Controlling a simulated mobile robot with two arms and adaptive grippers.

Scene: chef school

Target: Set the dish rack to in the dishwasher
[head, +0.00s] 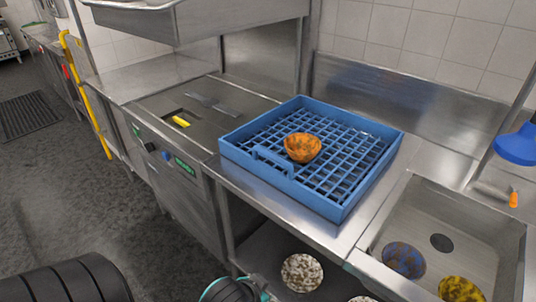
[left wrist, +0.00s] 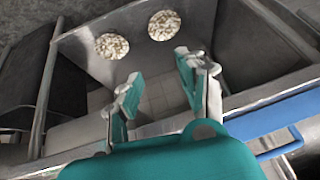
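The blue dish rack (head: 330,206) sits on the steel counter and holds an orange patterned bowl (head: 302,147). Its blue edge and handle also show at the right of the left wrist view (left wrist: 275,150). The dishwasher (head: 172,192) stands to the left of the rack, with its hood (head: 195,22) raised above an open wash bed (head: 190,112). In the left wrist view my left gripper (left wrist: 158,88) is open and empty, with its two teal fingers apart, beside the rack. In the head view only part of it shows at the bottom edge. My right gripper is not in view.
A sink (head: 463,236) at the right holds blue and yellow patterned dishes. White patterned dishes (head: 302,272) lie on the shelf below the counter. A yellow upright handle (head: 85,92) stands at the dishwasher's left. A blue lamp-like object (head: 518,146) hangs at the right.

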